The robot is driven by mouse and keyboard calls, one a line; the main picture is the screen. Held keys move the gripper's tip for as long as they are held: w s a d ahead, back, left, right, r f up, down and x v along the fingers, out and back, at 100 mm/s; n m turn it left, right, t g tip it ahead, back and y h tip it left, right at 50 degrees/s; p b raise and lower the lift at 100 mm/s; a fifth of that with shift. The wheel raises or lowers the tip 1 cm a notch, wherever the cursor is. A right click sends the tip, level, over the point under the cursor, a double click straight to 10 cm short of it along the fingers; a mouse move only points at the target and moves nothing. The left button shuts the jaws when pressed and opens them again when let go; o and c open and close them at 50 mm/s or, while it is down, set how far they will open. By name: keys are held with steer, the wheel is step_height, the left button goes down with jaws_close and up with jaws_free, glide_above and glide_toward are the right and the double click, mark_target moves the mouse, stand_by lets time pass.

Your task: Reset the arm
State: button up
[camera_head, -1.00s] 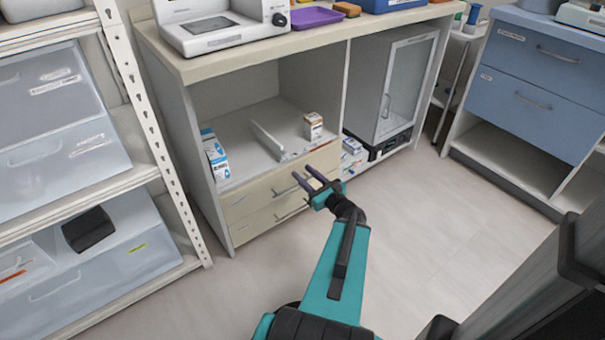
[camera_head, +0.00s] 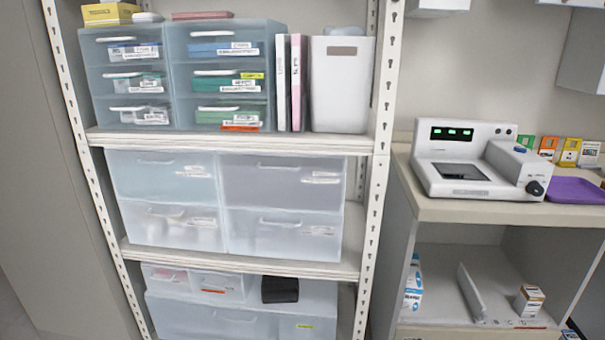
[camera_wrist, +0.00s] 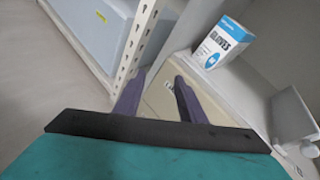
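My gripper (camera_wrist: 160,78) shows in the wrist view, with its two purple fingers apart and nothing between them. Beyond the fingertips are the beige drawer front (camera_wrist: 162,104) of the counter cabinet and the white shelf post (camera_wrist: 133,50). A gloves box (camera_wrist: 223,42) stands on the cabinet shelf, up and right of the fingers and apart from them. My arm and gripper are outside the head view now.
In the head view, a metal shelf rack (camera_head: 240,143) holds several clear drawer units and a white bin (camera_head: 340,95). To its right, a counter (camera_head: 470,212) bears a white device (camera_head: 470,165) and a purple tray (camera_head: 577,191). A small box (camera_head: 528,301) stands on the cabinet shelf below.

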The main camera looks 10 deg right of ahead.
steer(key=s+a+f+n+g+y+p, duration=0.2)
steer(key=s+a+n+g+p, duration=0.25)
steer(key=a, duration=0.75)
steer(key=s+a+f+n+g+y+p, duration=0.15)
steer(key=a+n+g+p, duration=0.3)
steer(key=a+n, duration=0.55)
steer(key=s+a+r+n+g+h+p, duration=0.1)
steer(key=s+a+n+g+h+p, duration=0.2)
steer(key=s+n, duration=0.4)
steer(key=s+a+r+n+g+h+p, duration=0.1)
steer(key=s+a+n+g+h+p, duration=0.3)
steer(key=s, duration=0.6)
steer(key=shift+s+a+r+n+g+p, duration=0.2)
steer(key=shift+a+n+g+p, duration=0.85)
steer(key=shift+n+g+p, duration=0.75)
steer(key=shift+d, duration=0.1)
